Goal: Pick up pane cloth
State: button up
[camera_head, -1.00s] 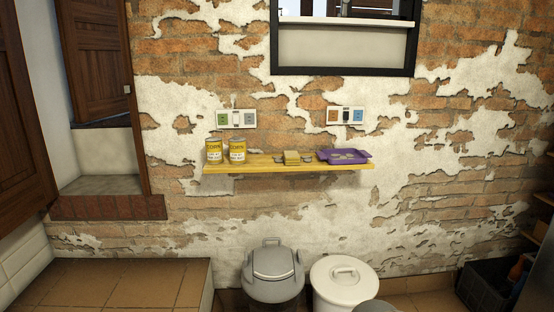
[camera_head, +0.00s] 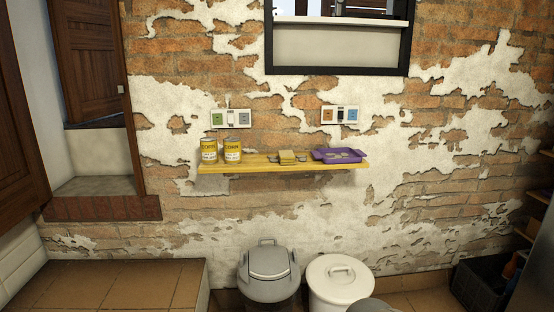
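A small yellowish folded or block-like item (camera_head: 287,157) lies near the middle of the yellow wall shelf (camera_head: 230,168). It may be the pane cloth, but it is too small to tell. A purple tray (camera_head: 340,155) with small pale items in it sits to its right, near the shelf's right end. My gripper is not in view.
Small round items lie beside the yellowish item. Below stand a grey lidded bin (camera_head: 268,268) and a white lidded bin (camera_head: 340,280). A tiled ledge (camera_head: 110,285) is at left, a dark crate (camera_head: 480,290) at right.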

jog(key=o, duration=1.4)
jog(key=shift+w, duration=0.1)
